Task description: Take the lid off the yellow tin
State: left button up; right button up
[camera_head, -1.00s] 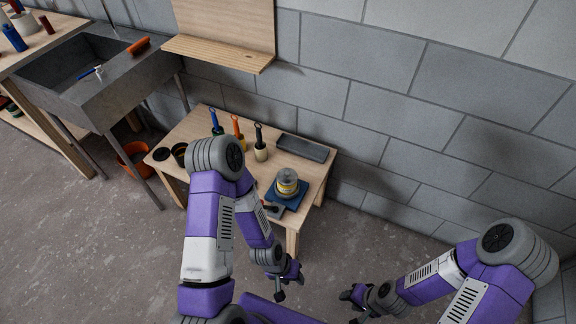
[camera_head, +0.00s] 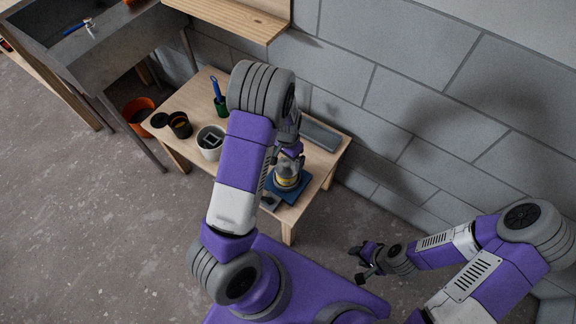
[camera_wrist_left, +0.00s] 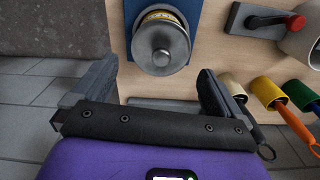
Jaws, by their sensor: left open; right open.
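The yellow tin (camera_head: 286,178) stands on a blue mat (camera_head: 301,186) on the low wooden table; a yellow band shows below its grey lid. In the left wrist view the lid (camera_wrist_left: 160,48) is round, with a small knob, and sits on the tin. My left gripper (camera_head: 291,154) is at the tin, just over its top in the head view. In the left wrist view it is open (camera_wrist_left: 155,68), with the lid ahead between the finger directions and nothing held. My right gripper (camera_head: 362,263) is open and empty, away from the table at the lower right.
A white pot (camera_head: 209,143), a dark tin (camera_head: 180,125) and a grey tray (camera_head: 321,136) share the table (camera_head: 240,173). A wall rises behind; a wooden shelf (camera_head: 230,19) hangs above.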

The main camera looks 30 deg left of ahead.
aim_at(287, 164)
pick_arm(q)
notch_tip(287, 164, down, 5)
jog(key=shift+a+f+b, duration=0.1)
jog(key=shift+b, duration=0.9)
jog(key=shift+c, duration=0.2)
jog(key=c, duration=0.7)
